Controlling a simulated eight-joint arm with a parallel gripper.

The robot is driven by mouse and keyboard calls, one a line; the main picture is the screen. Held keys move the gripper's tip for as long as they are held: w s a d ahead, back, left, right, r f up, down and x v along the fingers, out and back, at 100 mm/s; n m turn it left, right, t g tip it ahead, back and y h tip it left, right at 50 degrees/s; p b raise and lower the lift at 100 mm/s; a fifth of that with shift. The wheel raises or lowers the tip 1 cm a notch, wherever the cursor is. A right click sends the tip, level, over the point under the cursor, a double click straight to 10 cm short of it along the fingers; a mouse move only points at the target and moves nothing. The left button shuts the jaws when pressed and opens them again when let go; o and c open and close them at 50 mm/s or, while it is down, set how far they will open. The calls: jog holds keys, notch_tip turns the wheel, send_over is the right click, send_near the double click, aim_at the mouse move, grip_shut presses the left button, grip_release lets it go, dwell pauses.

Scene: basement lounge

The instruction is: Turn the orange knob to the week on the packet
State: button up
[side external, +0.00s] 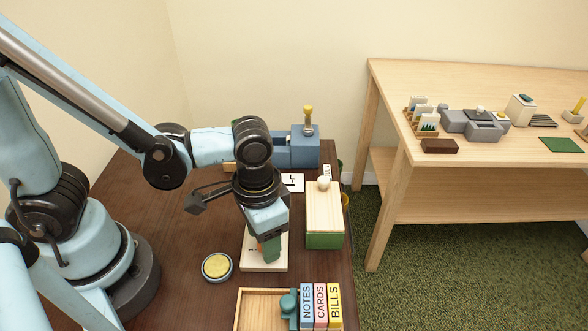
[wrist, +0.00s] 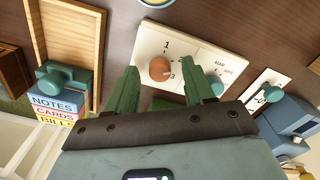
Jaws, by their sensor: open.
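A cream panel (wrist: 205,50) lies on the dark table; it also shows under my gripper in the side external view (side external: 252,254). The orange knob (wrist: 159,68) is on the panel, with 1, 2 and 3 printed around its right side; its exact setting is too small to read surely. A teal knob (wrist: 214,86) sits beside MAR and APR. My gripper (wrist: 161,78) is open, its green fingers either side of the orange knob in the wrist view; contact cannot be told. In the side external view my gripper (side external: 268,252) hides both knobs. I cannot identify the packet surely.
A white printed card (wrist: 262,94) lies near a blue machine (side external: 297,150). A green-and-wood box (side external: 324,225) stands right of the panel. A yellow-topped round dish (side external: 217,267) lies left. NOTES, CARDS and BILLS blocks (side external: 320,306) and a wooden tray (side external: 262,293) are in front.

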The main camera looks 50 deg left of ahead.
notch_tip(320, 180, up, 12)
dwell(0.9)
jog(key=w+a+n+t, duration=0.1)
jog(key=w+a+t, duration=0.2)
jog(key=a, duration=0.3)
jog(key=w+a+f+n+t, duration=0.1)
jog(key=w+a+n+t, duration=0.1)
jog(key=a, duration=0.5)
jog(key=shift+w+a+t, duration=0.15)
jog(key=shift+w+t, duration=0.4)
jog(key=shift+t, duration=0.45)
